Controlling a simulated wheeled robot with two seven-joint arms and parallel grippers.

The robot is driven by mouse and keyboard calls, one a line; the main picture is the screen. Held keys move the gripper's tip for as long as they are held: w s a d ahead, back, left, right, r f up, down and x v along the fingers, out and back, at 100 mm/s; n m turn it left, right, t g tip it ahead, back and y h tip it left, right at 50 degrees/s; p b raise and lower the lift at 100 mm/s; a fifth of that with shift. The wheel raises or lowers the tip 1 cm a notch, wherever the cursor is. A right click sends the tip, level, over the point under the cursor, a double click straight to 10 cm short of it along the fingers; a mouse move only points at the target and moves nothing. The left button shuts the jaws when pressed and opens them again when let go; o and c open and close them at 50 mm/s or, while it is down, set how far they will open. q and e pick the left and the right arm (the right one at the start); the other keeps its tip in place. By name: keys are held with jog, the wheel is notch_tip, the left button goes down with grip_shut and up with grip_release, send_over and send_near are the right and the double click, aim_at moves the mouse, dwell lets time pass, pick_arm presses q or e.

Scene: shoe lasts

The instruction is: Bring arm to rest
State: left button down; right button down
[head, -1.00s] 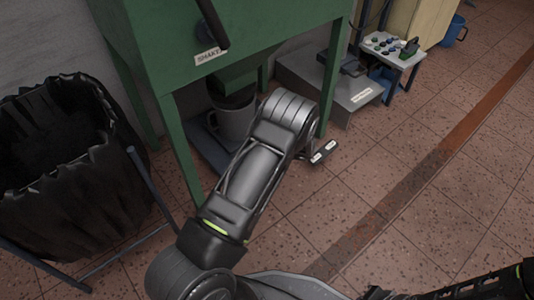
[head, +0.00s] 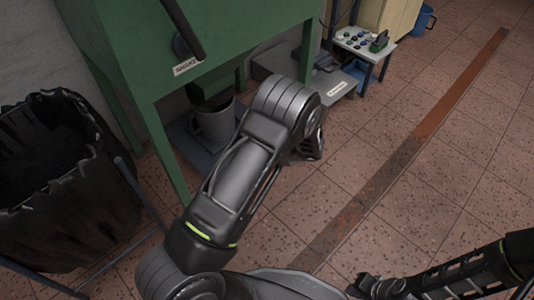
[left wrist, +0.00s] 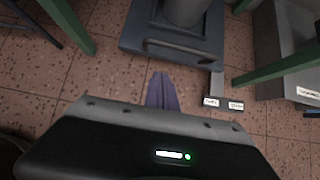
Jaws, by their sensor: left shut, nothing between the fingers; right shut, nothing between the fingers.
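My left arm (head: 240,175) reaches in from the bottom left of the head view, in front of the green machine's legs. Its gripper is mostly hidden behind the arm there. In the left wrist view, my left gripper (left wrist: 162,92) shows as narrow purple-grey fingers, shut and empty, above the tiled floor. My right gripper (head: 368,287) is at the bottom of the head view, shut with nothing in it, over bare floor.
A green machine stand (head: 150,60) stands at upper left, with a grey bucket (head: 212,122) under it. A black-lined bin (head: 60,190) is at left. A small table (head: 362,43) with several items and a blue bucket (head: 423,20) are farther back. The floor at right is clear.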

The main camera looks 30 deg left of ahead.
dwell(0.3)
